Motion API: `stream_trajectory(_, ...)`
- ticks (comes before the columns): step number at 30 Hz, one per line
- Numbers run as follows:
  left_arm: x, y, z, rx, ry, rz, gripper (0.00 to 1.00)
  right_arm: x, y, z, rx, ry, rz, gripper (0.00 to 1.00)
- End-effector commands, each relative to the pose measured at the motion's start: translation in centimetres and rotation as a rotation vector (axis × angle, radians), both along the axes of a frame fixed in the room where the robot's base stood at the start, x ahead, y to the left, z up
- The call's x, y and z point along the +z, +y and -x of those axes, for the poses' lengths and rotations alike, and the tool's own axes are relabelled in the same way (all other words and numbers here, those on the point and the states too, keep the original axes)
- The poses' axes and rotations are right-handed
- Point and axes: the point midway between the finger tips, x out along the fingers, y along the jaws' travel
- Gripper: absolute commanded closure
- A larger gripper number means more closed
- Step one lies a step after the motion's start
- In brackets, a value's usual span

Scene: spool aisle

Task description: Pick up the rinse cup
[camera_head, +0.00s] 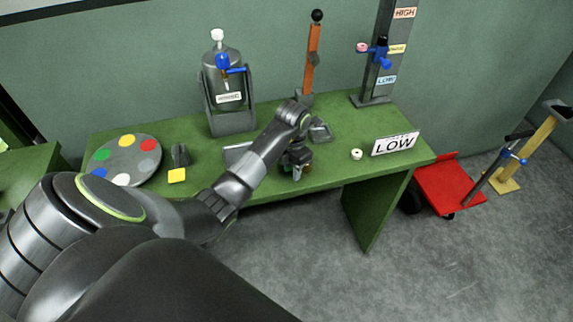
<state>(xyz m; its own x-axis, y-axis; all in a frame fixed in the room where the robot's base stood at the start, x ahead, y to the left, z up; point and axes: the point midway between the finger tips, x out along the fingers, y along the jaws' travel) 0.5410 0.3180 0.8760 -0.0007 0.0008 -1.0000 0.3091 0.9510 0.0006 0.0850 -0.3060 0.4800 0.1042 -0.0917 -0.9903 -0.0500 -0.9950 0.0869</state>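My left gripper (297,172) points down over the front part of the green table (330,176), right of the middle. Its fingers are small and dark here, and I cannot tell whether they are apart or closed on something. A bit of reddish and green colour shows at the fingers, too small to name. A small dark grey cup-like thing (180,154) stands on the table to the left, behind a yellow block (177,175); I cannot tell for sure whether it is the rinse cup. My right gripper is not in view.
A round palette with coloured spots (125,158) lies at the table's left. A grey tank with a blue tap (224,85) stands at the back. A red cart (449,188) stands beyond the table.

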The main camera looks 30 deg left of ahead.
Motion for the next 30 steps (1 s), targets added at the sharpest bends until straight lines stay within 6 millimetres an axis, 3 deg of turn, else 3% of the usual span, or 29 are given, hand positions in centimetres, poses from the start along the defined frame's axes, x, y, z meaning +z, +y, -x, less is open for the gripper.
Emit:
stream_trajectory(2, 0.0, 0.0, 0.0, 0.000, 0.000, 0.000, 0.75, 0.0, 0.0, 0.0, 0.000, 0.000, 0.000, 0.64)
stream_trajectory(8, 0.0, 0.0, 0.0, 0.000, -0.001, 0.000, 1.00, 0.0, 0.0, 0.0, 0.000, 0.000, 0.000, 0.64)
stream_trajectory(22, 0.7, 0.0, -0.1, -0.001, -0.004, 0.000, 1.00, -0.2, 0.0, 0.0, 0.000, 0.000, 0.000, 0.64)
stream_trajectory(26, 2.7, 0.0, -0.2, -0.002, -0.008, -0.002, 1.00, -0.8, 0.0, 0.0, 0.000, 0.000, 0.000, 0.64)
stream_trajectory(30, 6.4, 0.0, 0.0, -0.001, -0.002, 0.000, 1.00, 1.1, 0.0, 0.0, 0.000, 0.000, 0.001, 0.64)
